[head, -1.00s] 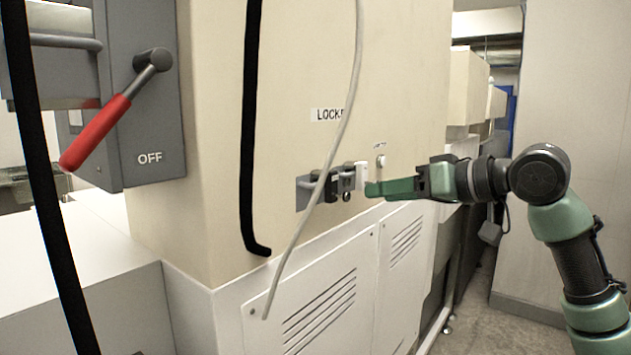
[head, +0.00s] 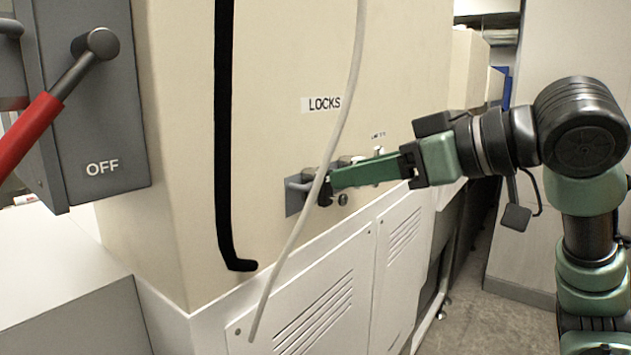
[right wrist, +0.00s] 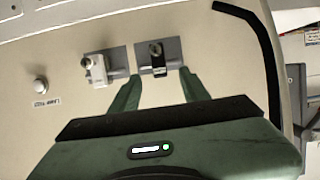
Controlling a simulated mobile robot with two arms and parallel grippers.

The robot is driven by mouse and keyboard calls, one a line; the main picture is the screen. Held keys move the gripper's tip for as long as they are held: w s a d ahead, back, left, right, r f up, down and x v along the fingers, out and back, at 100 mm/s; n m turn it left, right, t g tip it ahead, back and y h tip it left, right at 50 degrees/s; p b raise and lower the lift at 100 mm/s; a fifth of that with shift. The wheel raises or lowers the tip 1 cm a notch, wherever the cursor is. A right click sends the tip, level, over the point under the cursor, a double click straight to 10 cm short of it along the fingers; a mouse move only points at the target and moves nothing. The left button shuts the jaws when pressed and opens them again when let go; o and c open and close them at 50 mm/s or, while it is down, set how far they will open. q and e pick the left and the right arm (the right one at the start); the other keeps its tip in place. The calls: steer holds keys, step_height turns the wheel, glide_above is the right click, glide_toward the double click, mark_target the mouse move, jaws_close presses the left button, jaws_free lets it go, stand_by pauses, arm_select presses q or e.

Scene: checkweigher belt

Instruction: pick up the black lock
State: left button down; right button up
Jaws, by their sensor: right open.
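The black lock (head: 325,190) hangs on a metal plate on the beige cabinet wall, below the LOCKS label; a pale cable and my gripper partly cover it. In the right wrist view the black lock (right wrist: 157,57) shows just beyond the fingertips, roughly between them. My right gripper (head: 334,178) is open, its green fingers pointing at the lock. The right wrist view shows both fingers (right wrist: 160,76) apart with nothing held. I cannot tell whether either finger touches the lock. My left gripper is not in view.
A white lock (right wrist: 96,70) hangs on a second plate close beside the black one, with a round knob (right wrist: 40,84) further along. A pale cable (head: 340,130) and a black strip (head: 224,130) run down the cabinet. A red-handled OFF lever (head: 28,130) is at left.

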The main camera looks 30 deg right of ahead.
mark_target(317, 186)
steer(key=x, duration=0.4)
steer(key=shift+w+a+r+p, duration=0.1)
steer(key=shift+w+p, duration=0.05)
steer(key=shift+p, duration=0.25)
steer(key=shift+w, duration=0.1)
steer(key=shift+c, duration=0.4)
steer(key=shift+s, duration=0.25)
jaws_close()
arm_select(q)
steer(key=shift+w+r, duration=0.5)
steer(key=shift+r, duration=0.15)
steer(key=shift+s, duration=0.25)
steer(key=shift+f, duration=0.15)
arm_select(e)
steer(key=shift+r, duration=0.2)
